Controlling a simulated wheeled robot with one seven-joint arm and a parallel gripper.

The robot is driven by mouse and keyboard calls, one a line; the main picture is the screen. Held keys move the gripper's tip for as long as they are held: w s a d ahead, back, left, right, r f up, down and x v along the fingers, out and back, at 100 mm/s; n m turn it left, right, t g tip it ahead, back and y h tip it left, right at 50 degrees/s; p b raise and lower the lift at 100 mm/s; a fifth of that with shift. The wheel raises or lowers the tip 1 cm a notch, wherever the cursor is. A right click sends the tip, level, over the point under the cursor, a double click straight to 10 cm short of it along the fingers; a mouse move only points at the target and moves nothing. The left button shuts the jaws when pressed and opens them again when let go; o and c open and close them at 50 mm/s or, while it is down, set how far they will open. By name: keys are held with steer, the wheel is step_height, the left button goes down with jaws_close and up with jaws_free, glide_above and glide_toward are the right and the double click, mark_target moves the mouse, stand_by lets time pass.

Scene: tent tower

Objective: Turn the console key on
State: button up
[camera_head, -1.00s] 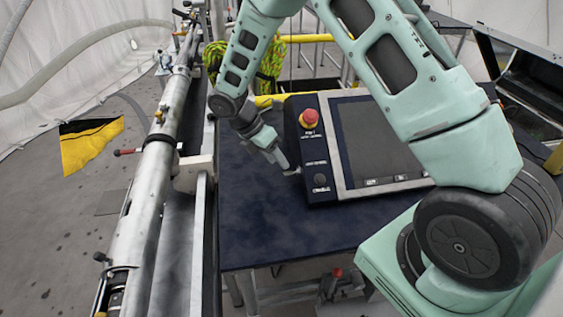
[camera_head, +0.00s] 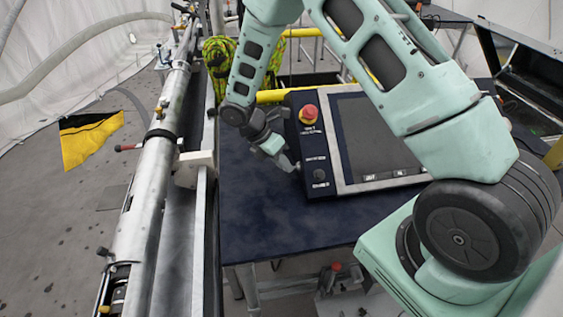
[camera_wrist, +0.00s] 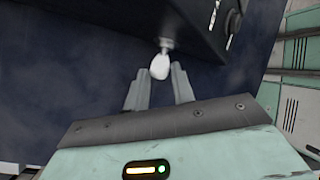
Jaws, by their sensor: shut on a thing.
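The console (camera_head: 318,150) is a dark box with a screen, standing on the dark blue table. A small pale key (camera_wrist: 160,66) sticks out of the console's side face in the wrist view. My gripper (camera_wrist: 161,68) has its two fingers on either side of the key's head and is shut on it. In the head view my gripper (camera_head: 294,168) is at the lower left edge of the console, and the key is too small to make out there. The key's exact turn angle cannot be told.
A red emergency button (camera_head: 309,112) and a round black knob (camera_head: 319,174) are on the console's left panel. The blue table top (camera_head: 270,225) is clear in front. A long metal tube assembly (camera_head: 150,190) runs along the left.

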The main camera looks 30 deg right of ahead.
steer(key=b, duration=0.1)
steer(key=t+b, duration=0.1)
steer(key=b, duration=0.1)
steer(key=t+h+b, duration=0.1)
steer(key=b, duration=0.1)
steer(key=shift+s+a+f+m, duration=0.25)
steer(key=shift+f+m, duration=0.05)
steer(key=shift+f, duration=0.1)
jaws_close()
steer(key=shift+s+r+t+b, duration=0.1)
steer(key=shift+t+b, duration=0.5)
steer(key=shift+b, duration=0.5)
steer(key=shift+r+h+b, duration=0.15)
steer(key=shift+h+b, duration=0.15)
steer(key=shift+s+m, duration=0.1)
steer(key=shift+m, duration=0.2)
steer(key=o, duration=1)
jaws_free()
steer(key=shift+c, duration=0.2)
steer(key=shift+r, duration=0.15)
steer(key=b+v, duration=0.1)
steer(key=v, duration=1.6)
steer(key=shift+s+b, duration=0.2)
steer(key=shift+b, duration=0.1)
